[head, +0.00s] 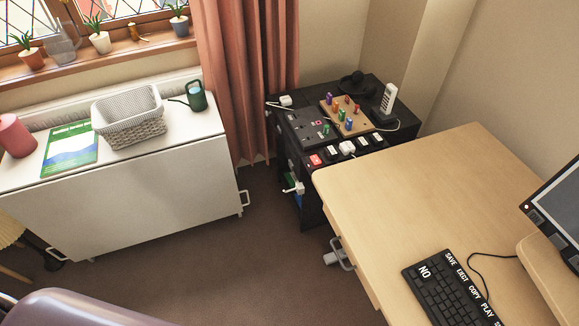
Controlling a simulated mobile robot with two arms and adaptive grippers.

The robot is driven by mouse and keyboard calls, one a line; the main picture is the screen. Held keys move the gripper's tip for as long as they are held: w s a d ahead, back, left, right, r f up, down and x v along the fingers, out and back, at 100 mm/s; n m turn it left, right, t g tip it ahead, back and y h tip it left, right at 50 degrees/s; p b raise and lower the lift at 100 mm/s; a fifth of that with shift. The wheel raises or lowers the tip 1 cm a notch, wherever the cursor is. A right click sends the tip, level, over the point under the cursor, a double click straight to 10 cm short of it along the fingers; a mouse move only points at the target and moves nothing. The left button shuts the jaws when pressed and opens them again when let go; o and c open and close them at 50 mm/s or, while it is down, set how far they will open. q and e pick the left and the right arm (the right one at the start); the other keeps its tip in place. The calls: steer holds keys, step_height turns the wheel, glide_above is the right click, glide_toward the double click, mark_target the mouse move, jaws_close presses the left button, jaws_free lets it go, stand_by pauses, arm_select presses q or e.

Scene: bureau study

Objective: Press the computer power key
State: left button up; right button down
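A black computer keyboard (447,293) lies on the light wooden desk at the lower right, cut off by the bottom edge. Large white labels such as NO, SAVE, EJECT, COPY and PLAY show on it. I cannot make out a key marked power. Part of a dark computer screen unit (556,211) stands at the right edge, tilted, with a small light on its frame. A cable runs from near the keyboard toward it. Neither of my grippers is in view.
The wooden desk (430,190) has clear room behind the keyboard. A black cabinet (305,190) holding a device with coloured pegs, a phone and a power strip stands beyond it. A white cabinet (120,205) with a basket stands left. A purplish rounded surface (90,310) fills the lower left.

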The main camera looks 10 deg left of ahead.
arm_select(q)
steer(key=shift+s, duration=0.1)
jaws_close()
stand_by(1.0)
